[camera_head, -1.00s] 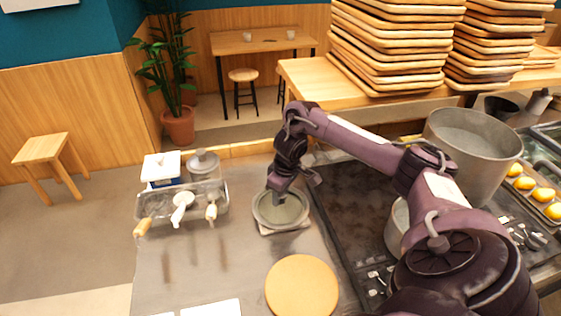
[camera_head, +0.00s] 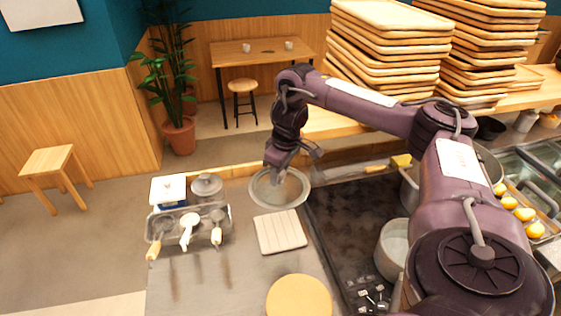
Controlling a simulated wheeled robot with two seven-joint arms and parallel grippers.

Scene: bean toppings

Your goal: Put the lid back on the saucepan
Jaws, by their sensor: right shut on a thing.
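The lid (camera_head: 283,190), a round grey glassy disc with a pale rim, hangs above the counter, beyond a pale slatted square board (camera_head: 281,232). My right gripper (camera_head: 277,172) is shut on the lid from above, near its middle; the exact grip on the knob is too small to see. The saucepan (camera_head: 392,250), a pale round pot, stands uncovered on the dark stove top (camera_head: 345,225), to the right of and nearer than the lid. My right arm hides part of its right side. My left gripper is out of view.
A large pot (camera_head: 489,163) stands at the back right, partly behind my arm. A metal rack with ladles (camera_head: 188,225) and a small lidded pot (camera_head: 206,187) stand at the left. A round wooden board (camera_head: 299,297) lies in front. Tray stacks (camera_head: 385,50) rise behind.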

